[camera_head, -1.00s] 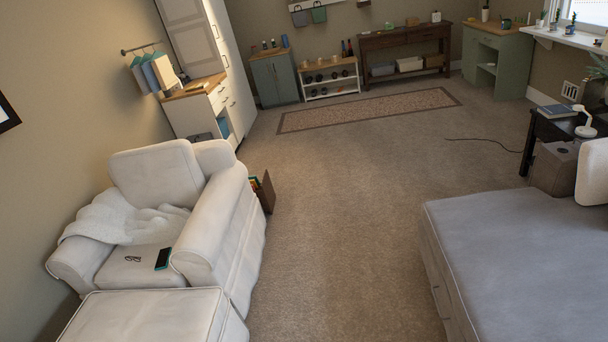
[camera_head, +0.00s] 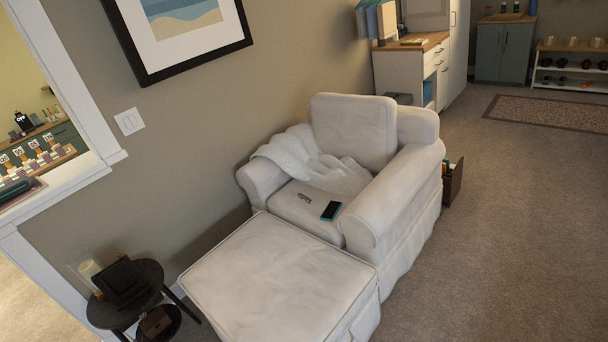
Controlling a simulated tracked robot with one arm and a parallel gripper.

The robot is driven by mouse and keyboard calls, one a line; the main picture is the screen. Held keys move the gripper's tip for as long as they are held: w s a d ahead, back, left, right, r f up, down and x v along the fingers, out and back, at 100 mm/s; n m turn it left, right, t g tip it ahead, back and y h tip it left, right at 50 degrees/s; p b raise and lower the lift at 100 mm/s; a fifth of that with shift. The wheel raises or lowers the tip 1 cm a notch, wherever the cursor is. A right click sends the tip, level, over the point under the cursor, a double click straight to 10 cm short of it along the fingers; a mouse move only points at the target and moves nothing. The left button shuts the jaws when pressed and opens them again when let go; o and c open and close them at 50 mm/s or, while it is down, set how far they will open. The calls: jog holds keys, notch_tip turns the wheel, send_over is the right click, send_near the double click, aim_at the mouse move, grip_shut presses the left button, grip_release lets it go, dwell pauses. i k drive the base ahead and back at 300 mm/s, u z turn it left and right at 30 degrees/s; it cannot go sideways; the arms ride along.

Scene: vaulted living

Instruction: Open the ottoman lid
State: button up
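The white ottoman (camera_head: 283,283) stands in front of the white armchair (camera_head: 352,151), at the bottom middle of the view. Its flat top, edged with a piped seam, lies level and looks closed. A small tab or pull shows on its right side near the bottom edge of the picture. The ottoman's lower part is partly cut off by the frame. My gripper is not in view.
A dark round side table (camera_head: 137,296) with a black frame and a candle stands left of the ottoman, close to the wall. A phone (camera_head: 330,210) and a blanket (camera_head: 312,165) lie on the armchair. Carpeted floor (camera_head: 500,240) is clear to the right.

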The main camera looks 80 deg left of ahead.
aim_at(271, 280)
jog(key=u, duration=2.6)
jog(key=k, duration=0.65)
jog(key=z, duration=1.2)
jog(key=i, duration=1.8)
jog(key=u, duration=0.15)
